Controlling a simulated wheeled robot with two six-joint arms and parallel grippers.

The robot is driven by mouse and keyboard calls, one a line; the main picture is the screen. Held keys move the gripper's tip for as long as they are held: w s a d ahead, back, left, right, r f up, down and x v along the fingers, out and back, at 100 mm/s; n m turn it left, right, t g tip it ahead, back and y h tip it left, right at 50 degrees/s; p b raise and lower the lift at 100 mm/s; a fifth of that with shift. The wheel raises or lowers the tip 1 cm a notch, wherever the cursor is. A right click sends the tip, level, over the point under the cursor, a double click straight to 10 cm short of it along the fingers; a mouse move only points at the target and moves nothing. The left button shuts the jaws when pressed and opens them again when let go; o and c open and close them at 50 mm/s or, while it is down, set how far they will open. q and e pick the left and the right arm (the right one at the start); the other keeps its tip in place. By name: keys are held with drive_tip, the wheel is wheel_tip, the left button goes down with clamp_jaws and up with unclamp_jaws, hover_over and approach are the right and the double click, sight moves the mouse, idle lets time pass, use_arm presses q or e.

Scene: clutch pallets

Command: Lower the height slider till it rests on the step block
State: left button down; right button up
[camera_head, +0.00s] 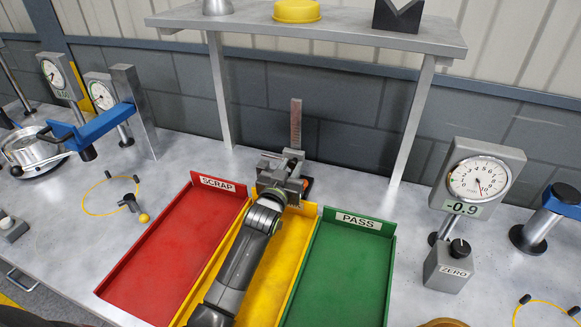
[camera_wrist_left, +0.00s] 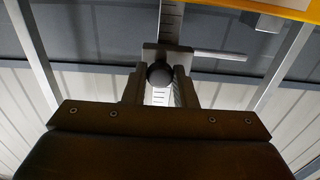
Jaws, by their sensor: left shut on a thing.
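The height gauge's upright scale (camera_head: 296,125) stands behind the yellow tray. My left gripper (camera_head: 283,180) reaches over that tray and is shut on the height slider (camera_head: 291,155). In the left wrist view, the slider (camera_wrist_left: 166,55) crosses the ruled scale (camera_wrist_left: 171,20), with a dark round knob (camera_wrist_left: 159,74) in front and a thin arm out to the right. The gripper's fingers (camera_wrist_left: 159,92) are on both sides of the knob. I cannot make out the step block; my gripper hides the gauge's lower part, so I cannot tell the gap beneath the slider. My right gripper is out of view.
The red SCRAP tray (camera_head: 196,190) and green PASS tray (camera_head: 386,250) flank the yellow tray (camera_head: 306,215); their visible floors are empty. A shelf (camera_head: 350,27) on posts stands behind. A dial gauge (camera_head: 478,178) reading -0.9 and a ZERO box (camera_head: 449,268) stand right.

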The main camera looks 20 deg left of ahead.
use_arm(q)
drive_tip(key=c, duration=1.2)
unclamp_jaws()
drive_tip(key=shift+o, duration=0.2)
drive_tip(key=s+b, duration=0.3)
drive_tip(key=s, duration=1.4)
drive_tip(key=shift+s+a+b, duration=0.2)
drive_tip(key=shift+a+b, duration=0.05)
drive_tip(key=shift+b, duration=0.05)
